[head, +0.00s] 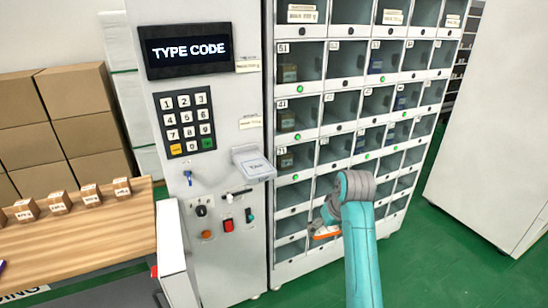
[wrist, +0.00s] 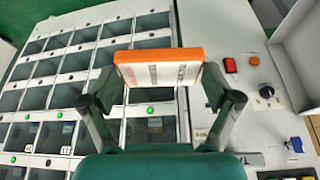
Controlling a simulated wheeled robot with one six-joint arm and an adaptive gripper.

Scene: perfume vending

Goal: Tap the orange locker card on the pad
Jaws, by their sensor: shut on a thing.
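The orange locker card (wrist: 158,68) is an orange slab with a white face carrying dark print. My gripper (wrist: 158,82) is shut on it, one finger at each side edge. In the head view the card (head: 326,232) shows as a small orange strip beside my arm, in front of the lower lockers. The grey pad (head: 254,165) marked TAP sticks out from the machine's front panel, up and to the left of the card. Card and pad are apart.
The locker bank (head: 340,130) has several open-looking compartments with green lights. The screen (head: 185,49) reads TYPE CODE above a keypad (head: 184,122). A red switch (head: 228,225) and other controls sit below the pad. A wooden table (head: 80,235) with small boxes stands at left.

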